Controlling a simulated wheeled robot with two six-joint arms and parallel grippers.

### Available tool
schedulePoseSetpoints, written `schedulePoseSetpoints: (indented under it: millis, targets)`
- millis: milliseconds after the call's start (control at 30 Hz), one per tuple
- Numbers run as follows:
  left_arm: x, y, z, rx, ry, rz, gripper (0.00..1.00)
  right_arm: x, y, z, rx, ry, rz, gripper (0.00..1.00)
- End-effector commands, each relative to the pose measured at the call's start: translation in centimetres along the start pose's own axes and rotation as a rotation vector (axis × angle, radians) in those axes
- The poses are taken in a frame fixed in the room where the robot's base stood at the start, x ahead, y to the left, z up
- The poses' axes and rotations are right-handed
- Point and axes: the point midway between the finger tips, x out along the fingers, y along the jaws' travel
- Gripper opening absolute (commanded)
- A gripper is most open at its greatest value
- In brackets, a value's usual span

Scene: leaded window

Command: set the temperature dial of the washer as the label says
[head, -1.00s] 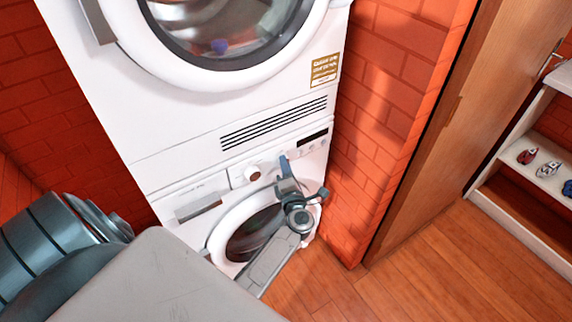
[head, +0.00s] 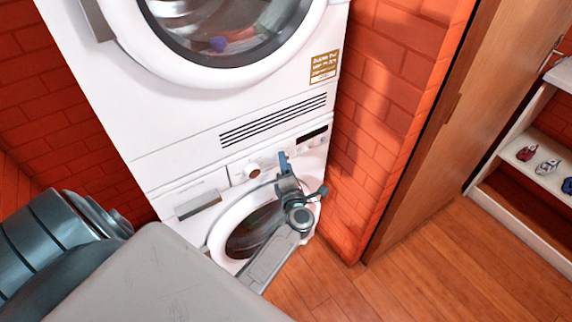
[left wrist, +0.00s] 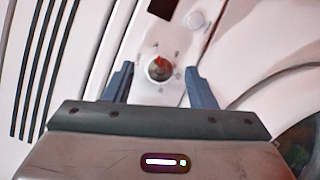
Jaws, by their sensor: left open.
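The washer (head: 169,196) is the lower white machine in the head view, under another white machine with a round glass door. Its temperature dial (head: 253,171) is a small round knob on the front panel. In the left wrist view the dial (left wrist: 159,68) has a red mark pointing toward the top of the picture, with small marks around it. My left gripper (left wrist: 158,85) is open, its two blue-grey fingers either side of the dial in that view; I cannot tell how far off it is. A gold and white label (head: 324,68) is on the upper machine; its text is too small to read.
A dark display (head: 312,135) and small buttons sit right of the dial. The washer's round door (head: 216,240) is below. A red brick wall (head: 375,130) stands close on the right, then a wooden door and a shelf (head: 545,165) with small objects.

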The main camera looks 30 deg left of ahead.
Motion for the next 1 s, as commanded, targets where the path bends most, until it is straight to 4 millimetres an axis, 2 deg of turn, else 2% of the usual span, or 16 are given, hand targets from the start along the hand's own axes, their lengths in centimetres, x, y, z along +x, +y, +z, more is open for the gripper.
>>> schedulePoseSetpoints:
  millis: [67,300,500,700,1000]
  targets:
    - [-1.1,-0.2,0.0,-0.002,0.001,-0.003,0.51,0.2,0.0,-0.3,0.000,-0.002,0.000,0.00]
    - [-5.9,-0.4,-0.1,-0.002,0.003,-0.005,0.51,-0.7,0.0,-3.9,-0.004,0.016,0.001,0.00]
    - [-9.2,-0.3,-0.1,-0.002,0.001,-0.004,0.51,-1.6,-0.1,-6.2,-0.006,0.020,0.001,0.00]
    - [-10.4,-0.1,0.0,0.000,0.000,-0.002,0.51,-2.2,-0.1,-7.1,-0.007,0.022,0.001,0.00]
    - [-10.4,-0.1,0.0,0.000,0.000,-0.001,0.51,-2.2,-0.1,-7.2,-0.007,0.022,0.001,0.00]
